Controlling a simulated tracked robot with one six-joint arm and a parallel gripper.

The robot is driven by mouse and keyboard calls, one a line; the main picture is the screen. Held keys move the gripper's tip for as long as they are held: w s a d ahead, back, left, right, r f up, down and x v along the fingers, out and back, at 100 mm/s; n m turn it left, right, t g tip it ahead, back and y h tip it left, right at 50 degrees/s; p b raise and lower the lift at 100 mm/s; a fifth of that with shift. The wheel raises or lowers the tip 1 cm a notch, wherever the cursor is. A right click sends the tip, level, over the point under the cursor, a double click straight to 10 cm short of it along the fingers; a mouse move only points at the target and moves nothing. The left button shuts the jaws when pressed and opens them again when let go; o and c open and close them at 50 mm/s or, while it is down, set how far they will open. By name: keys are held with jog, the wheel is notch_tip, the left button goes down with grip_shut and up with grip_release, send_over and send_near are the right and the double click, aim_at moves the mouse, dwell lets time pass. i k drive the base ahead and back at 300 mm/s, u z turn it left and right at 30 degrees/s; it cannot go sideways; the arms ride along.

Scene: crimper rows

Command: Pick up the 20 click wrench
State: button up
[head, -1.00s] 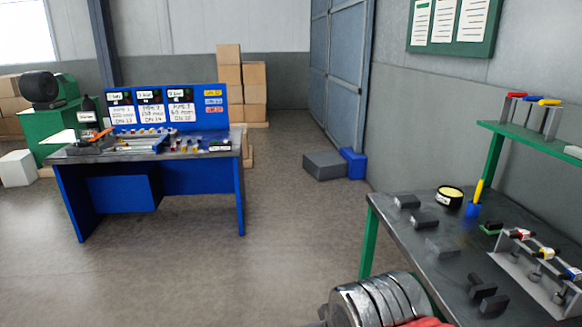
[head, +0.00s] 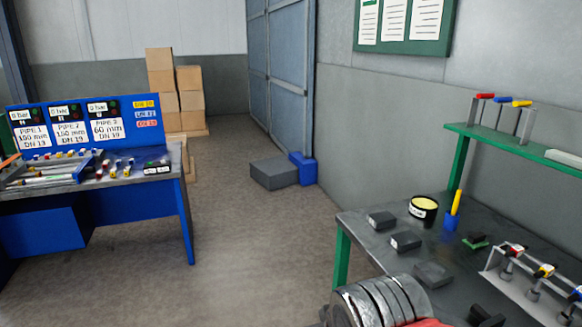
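Several tools with coloured ends stand on the right. Upright tools with a red end (head: 485,96), a blue end (head: 503,99) and a yellow end (head: 522,103) are at the green shelf. A red-topped tool (head: 514,250), a yellow-topped one (head: 544,270) and a blue-topped one (head: 575,293) sit in a pale rack on the dark bench. Their marks are too small to read, so I cannot tell which is the 20 click wrench. My gripper is not in view; a ribbed grey part of my arm shows at the bottom.
A blue pipe desk (head: 182,215) stands left. Grey and blue boxes (head: 274,174) lie by the wall. The floor between is clear.

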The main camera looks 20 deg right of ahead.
aim_at(546, 271)
jog(key=z, duration=0.3)
jog(key=i, duration=0.55)
jog(key=z, duration=1)
jog(key=i, duration=0.75)
jog(key=z, duration=0.45)
